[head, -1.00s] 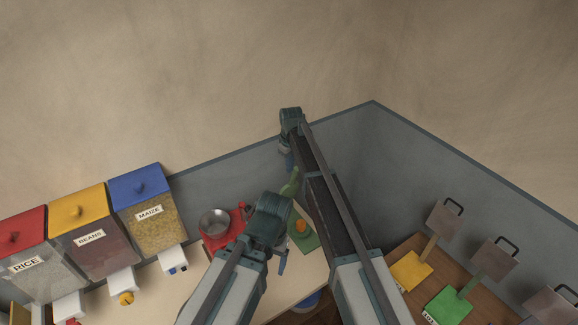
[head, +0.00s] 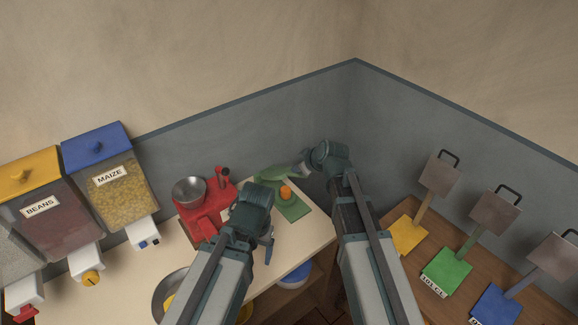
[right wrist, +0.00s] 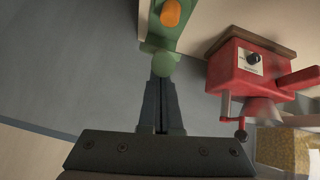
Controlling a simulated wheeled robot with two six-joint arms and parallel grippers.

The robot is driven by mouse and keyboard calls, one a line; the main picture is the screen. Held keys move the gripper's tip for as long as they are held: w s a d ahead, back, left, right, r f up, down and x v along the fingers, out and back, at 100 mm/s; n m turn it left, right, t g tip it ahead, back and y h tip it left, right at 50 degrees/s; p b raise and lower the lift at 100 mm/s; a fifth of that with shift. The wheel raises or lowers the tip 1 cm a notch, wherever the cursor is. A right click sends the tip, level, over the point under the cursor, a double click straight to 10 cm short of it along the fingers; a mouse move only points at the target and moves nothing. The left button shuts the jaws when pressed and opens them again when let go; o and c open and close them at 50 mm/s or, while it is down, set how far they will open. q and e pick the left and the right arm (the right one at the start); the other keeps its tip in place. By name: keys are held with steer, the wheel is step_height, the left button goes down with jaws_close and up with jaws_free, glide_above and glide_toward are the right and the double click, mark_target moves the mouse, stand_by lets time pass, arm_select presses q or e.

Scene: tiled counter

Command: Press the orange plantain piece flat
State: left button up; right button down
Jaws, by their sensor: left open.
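The orange plantain piece (head: 286,192) sits on the green press base (head: 293,210) at the counter's back right. It also shows at the top of the right wrist view (right wrist: 171,13). The press's green upper part (head: 272,175) is raised behind the piece, with a round green knob (right wrist: 160,64) at its end. My right gripper (head: 304,165) is beside the press. In the right wrist view its fingers (right wrist: 161,82) are together, tips close to the knob; contact is unclear. My left gripper (head: 269,247) is open and empty over the counter, in front of the press.
Bean and maize dispensers (head: 110,180) stand further left. On the right, a wooden surface (head: 455,264) holds yellow, green and blue hand tools. A grey wall (head: 330,120) rises close behind the press.

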arm_select(q)
step_height(320, 180, down, 9)
steer(key=b, duration=0.7)
steer(key=shift+s+d+r, duration=0.2)
steer(key=shift+s+d, duration=0.05)
steer(key=shift+s, duration=0.1)
arm_select(e)
steer(key=s+d+f, duration=0.3)
steer(key=s+f, duration=0.1)
steer(key=f, duration=0.3)
steer(key=shift+f+t, duration=0.3)
steer(key=shift+f, duration=0.1)
arm_select(q)
steer(key=shift+r, duration=0.1)
arm_select(e)
steer(key=shift+s+a+r, duration=0.1)
steer(key=shift+r, duration=0.05)
